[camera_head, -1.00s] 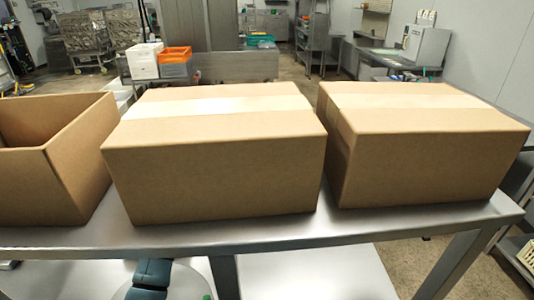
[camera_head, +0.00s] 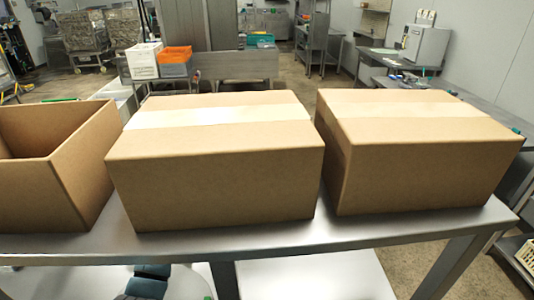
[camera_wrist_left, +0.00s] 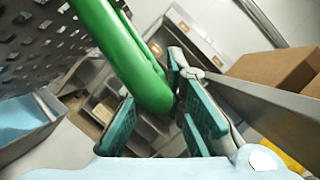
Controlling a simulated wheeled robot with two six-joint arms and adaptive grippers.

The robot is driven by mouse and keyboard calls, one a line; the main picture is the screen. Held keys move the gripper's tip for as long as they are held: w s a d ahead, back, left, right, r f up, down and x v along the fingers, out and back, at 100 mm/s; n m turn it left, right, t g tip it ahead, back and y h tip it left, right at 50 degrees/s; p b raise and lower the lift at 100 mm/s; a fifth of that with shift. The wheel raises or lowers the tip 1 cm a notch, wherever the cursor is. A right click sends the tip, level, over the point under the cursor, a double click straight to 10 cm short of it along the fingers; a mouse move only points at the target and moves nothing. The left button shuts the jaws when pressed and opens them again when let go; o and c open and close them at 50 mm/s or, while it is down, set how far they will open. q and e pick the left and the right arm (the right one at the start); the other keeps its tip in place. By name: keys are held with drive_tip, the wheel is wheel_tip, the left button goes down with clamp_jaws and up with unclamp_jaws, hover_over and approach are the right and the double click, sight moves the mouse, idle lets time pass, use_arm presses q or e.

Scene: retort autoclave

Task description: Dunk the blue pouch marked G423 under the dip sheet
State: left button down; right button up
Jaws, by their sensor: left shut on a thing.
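In the left wrist view my left gripper (camera_wrist_left: 158,100) has its teal fingers closed around a thick green bar (camera_wrist_left: 115,45), which looks like a handle. A dark grey perforated sheet (camera_wrist_left: 50,45) shows at the upper left, beside the green bar; I cannot tell whether they are joined. A metal-walled tray (camera_wrist_left: 50,105) with a light blue surface (camera_wrist_left: 22,122) in it lies at the left edge. No pouch marked G423 can be made out in either view. My right gripper is not in view.
In the head view a metal table (camera_head: 270,232) carries an open carton (camera_head: 70,185) at the left and two taped cartons, one in the middle (camera_head: 225,180) and one at the right (camera_head: 430,165). The cartons fill most of the table top.

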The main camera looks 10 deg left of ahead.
use_arm(q)
drive_tip(key=w+n+y+b, duration=0.1)
drive_tip(key=w+n, duration=0.1)
drive_tip(key=w, duration=0.1)
drive_tip(key=w+a+n+b, duration=0.1)
drive_tip(key=w+n, duration=0.1)
drive_tip(key=w, duration=0.2)
drive_tip(key=w+a+r+n+y+b, duration=0.1)
drive_tip(key=w+n+b, duration=0.1)
drive_tip(key=w, duration=0.2)
drive_tip(key=shift+a+t+y, duration=0.1)
drive_tip(key=shift+t+y, duration=0.2)
drive_tip(key=shift+w+a+r+n+b, duration=0.1)
drive_tip(key=shift+w+n+b, duration=0.35)
drive_tip(key=shift+b, duration=0.1)
drive_tip(key=c, duration=1.7)
unclamp_jaws()
drive_tip(key=shift+o, duration=0.2)
drive_tip(key=v, duration=1.2)
